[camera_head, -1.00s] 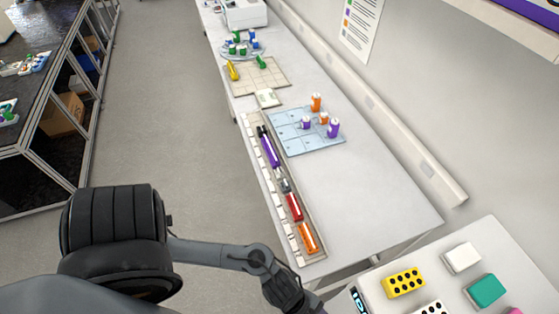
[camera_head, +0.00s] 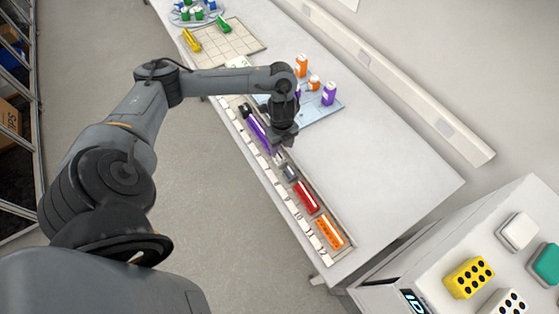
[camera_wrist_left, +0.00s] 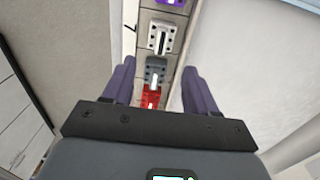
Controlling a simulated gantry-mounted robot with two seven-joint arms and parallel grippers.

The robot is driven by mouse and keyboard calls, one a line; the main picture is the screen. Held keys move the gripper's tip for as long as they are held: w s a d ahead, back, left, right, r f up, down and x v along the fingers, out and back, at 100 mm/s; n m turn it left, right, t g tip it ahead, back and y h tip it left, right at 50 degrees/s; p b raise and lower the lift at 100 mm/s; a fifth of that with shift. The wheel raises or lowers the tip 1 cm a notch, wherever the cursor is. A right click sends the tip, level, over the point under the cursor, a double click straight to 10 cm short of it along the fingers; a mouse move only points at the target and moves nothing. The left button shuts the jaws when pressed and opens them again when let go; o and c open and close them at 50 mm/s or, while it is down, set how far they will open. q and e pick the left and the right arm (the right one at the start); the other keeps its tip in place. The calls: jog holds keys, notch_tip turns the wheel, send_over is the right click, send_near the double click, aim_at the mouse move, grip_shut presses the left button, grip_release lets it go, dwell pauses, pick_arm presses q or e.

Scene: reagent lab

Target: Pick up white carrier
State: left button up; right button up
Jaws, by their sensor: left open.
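The white carrier (camera_wrist_left: 162,38) sits in the narrow rack, between a purple carrier (camera_wrist_left: 171,3) and a grey carrier (camera_wrist_left: 154,70) in the left wrist view. In the head view my left gripper (camera_head: 283,146) is above the rack and mostly hides the white carrier. In the left wrist view the two fingers of my left gripper (camera_wrist_left: 160,82) are apart, one on each side of the rack, with nothing between them touching. They line up nearer the grey and red carriers than the white one in that picture. My right gripper is not in view.
The rack (camera_head: 341,253) runs along the bench's left edge and also holds red (camera_head: 306,197) and orange (camera_head: 329,232) carriers. A blue mat (camera_head: 318,113) with orange and purple bottles lies beside it.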

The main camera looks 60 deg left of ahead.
aim_at(280, 156)
pick_arm(q)
jog(key=shift+a+f, duration=0.15)
jog(key=shift+f, duration=2.35)
jog(key=shift+a+f, duration=0.15)
jog(key=shift+f, duration=2.35)
jog(key=c, duration=0.8)
jog(key=shift+r, duration=0.1)
